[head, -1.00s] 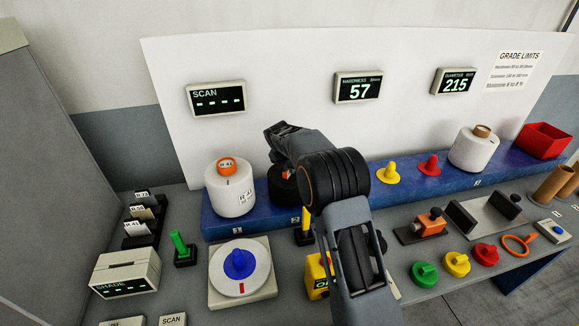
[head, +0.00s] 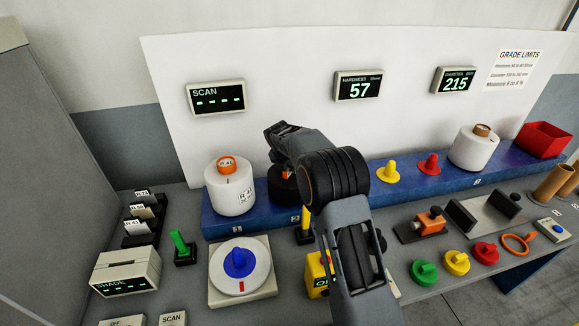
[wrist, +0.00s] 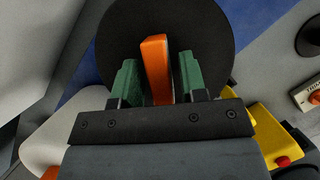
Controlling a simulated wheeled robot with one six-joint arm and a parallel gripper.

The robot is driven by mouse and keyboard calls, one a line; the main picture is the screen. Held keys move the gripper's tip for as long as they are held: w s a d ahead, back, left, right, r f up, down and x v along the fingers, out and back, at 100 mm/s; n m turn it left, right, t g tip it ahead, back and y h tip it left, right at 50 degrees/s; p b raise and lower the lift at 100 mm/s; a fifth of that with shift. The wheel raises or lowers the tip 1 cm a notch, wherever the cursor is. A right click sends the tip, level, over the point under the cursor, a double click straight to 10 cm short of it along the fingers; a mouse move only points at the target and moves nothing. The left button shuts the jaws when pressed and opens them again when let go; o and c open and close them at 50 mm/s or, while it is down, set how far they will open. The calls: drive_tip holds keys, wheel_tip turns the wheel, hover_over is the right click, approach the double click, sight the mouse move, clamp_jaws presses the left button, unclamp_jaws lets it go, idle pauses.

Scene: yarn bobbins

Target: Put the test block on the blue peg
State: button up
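The test block seems to be the black disc (wrist: 215,40) with an upright orange handle (wrist: 157,68) in the wrist view. In the head view the dark disc (head: 281,184) sits on the blue shelf, mostly hidden behind my arm. My gripper (wrist: 160,82) has its green fingers on either side of the orange handle. A narrow gap shows on the handle's right, so the fingers look open around it.
A white bobbin (head: 230,192) stands left of the disc on the blue shelf (head: 222,226). A green peg (head: 180,244) and a yellow post (head: 305,226) stand near the plate. Yellow (head: 390,172) and red (head: 429,164) pegs are right of my arm.

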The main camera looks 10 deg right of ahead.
drive_tip(key=shift+o, duration=0.9)
drive_tip(key=shift+f, duration=0.1)
drive_tip(key=b+v, duration=0.2)
drive_tip(key=v, duration=1.2)
